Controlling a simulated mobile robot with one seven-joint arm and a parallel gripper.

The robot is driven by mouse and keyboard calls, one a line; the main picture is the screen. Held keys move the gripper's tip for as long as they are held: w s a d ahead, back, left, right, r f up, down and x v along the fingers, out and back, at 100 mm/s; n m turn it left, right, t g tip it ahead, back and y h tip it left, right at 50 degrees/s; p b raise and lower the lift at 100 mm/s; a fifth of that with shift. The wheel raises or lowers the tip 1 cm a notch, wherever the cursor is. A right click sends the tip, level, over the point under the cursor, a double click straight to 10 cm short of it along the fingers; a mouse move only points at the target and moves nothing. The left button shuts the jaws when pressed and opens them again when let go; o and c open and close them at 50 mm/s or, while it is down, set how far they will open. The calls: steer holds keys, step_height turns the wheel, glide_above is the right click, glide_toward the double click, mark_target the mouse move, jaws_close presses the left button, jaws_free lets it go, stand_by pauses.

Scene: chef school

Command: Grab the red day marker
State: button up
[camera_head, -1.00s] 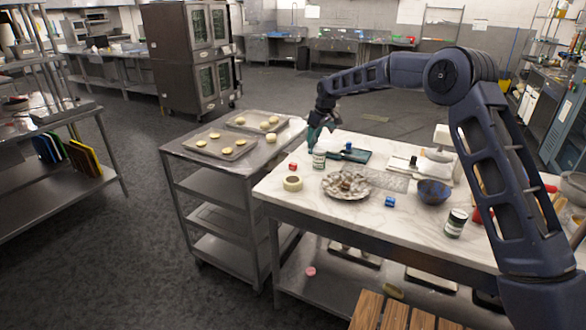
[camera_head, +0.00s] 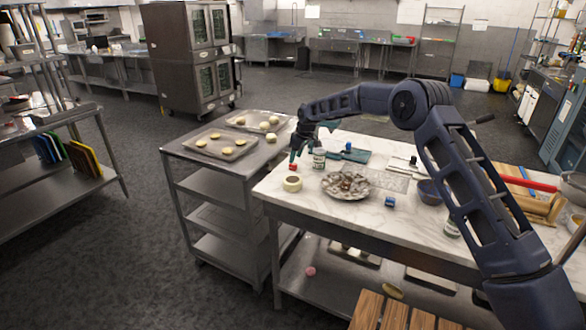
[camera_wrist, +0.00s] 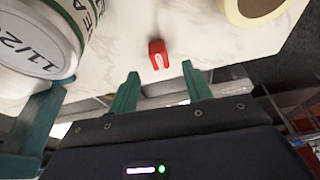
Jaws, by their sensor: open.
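The red day marker (camera_head: 292,167) is a small red block near the left edge of the marble-topped table. In the wrist view the red marker (camera_wrist: 158,55) lies on the pale marble, just beyond the gap between my fingertips. My gripper (camera_head: 297,152) is open, its teal fingers pointing down just above the marker in the head view. In the wrist view my gripper (camera_wrist: 160,80) has nothing between its fingers. I cannot tell the exact height of the fingertips above the marble.
A labelled white-and-green container (camera_head: 319,159) stands right of the marker; it looms large in the wrist view (camera_wrist: 45,40). A tape roll (camera_head: 292,184) lies in front. A plate (camera_head: 345,186) and blue block (camera_head: 390,201) are farther right. A cart (camera_head: 215,170) adjoins the table.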

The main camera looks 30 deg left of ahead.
mark_target(294, 164)
steer(key=shift+x, duration=2.35)
steer(key=c, duration=1.1)
steer(key=shift+o, duration=0.2)
